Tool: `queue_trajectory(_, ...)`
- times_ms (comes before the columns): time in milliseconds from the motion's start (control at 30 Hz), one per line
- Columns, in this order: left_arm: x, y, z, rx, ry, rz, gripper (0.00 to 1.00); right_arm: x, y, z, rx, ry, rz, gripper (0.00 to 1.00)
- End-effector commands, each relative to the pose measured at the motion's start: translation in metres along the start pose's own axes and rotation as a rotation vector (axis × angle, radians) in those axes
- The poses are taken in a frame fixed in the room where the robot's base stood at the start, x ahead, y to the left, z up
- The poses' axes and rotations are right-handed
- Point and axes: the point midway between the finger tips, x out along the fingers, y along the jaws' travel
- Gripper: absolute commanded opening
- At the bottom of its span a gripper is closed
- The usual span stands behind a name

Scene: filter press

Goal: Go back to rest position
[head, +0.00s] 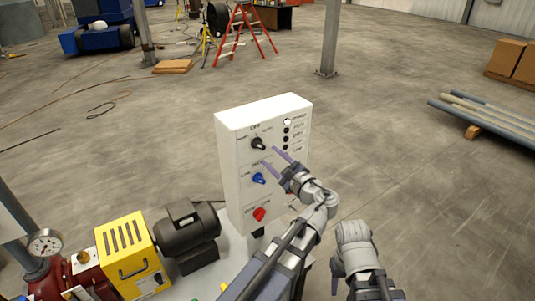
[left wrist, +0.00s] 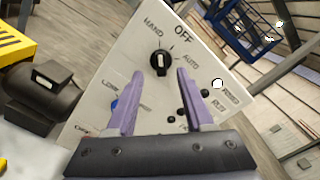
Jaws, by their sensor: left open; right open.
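A white control box (head: 262,160) stands upright in the middle of the head view. On its face are a black selector knob (head: 258,144) marked HAND, OFF and AUTO, a blue knob (head: 259,179) and a red knob (head: 259,214). My left gripper (head: 269,156) is open and empty in front of the panel. In the left wrist view its two purple fingers (left wrist: 160,73) are spread on either side of the black knob (left wrist: 160,60), apparently clear of it. My right gripper (head: 335,275) is open, low and to the right of the box, partly hidden by its wrist.
A column of indicators (head: 287,130) runs down the panel's right side; the top one looks white. A yellow box (head: 128,252), dark motor (head: 188,232) and pressure gauge (head: 45,243) stand at left. Pipes (head: 490,120) lie far right. Open floor surrounds the equipment.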

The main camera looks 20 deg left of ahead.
Motion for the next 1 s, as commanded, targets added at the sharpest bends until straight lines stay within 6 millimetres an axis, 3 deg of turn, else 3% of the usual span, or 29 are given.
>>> queue_trajectory(367, -0.004, 0.0, 0.0, -0.001, 0.001, 0.001, 0.53, 0.0, 0.0, 0.0, 0.0, 0.0, 0.0, 0.5)
queue_trajectory(467, -0.001, 0.01, -0.001, -0.031, 0.014, 0.037, 0.53, 0.0, 0.0, 0.0, 0.0, 0.0, 0.0, 0.5)
queue_trajectory(567, 0.005, 0.041, -0.005, -0.134, 0.053, 0.154, 0.53, 0.0, 0.0, 0.0, 0.0, 0.0, 0.0, 0.5)
queue_trajectory(733, 0.002, 0.124, -0.024, -0.437, 0.137, 0.514, 0.53, 0.0, 0.0, 0.0, 0.0, 0.0, 0.0, 0.5)
queue_trajectory(900, -0.029, 0.188, -0.049, -0.735, 0.173, 0.906, 0.53, 0.0, 0.0, 0.0, 0.0, 0.0, 0.0, 0.5)
queue_trajectory(1000, -0.051, 0.207, -0.06, -0.86, 0.175, 1.092, 0.53, 0.0, 0.0, 0.0, 0.0, 0.0, 0.0, 0.5)
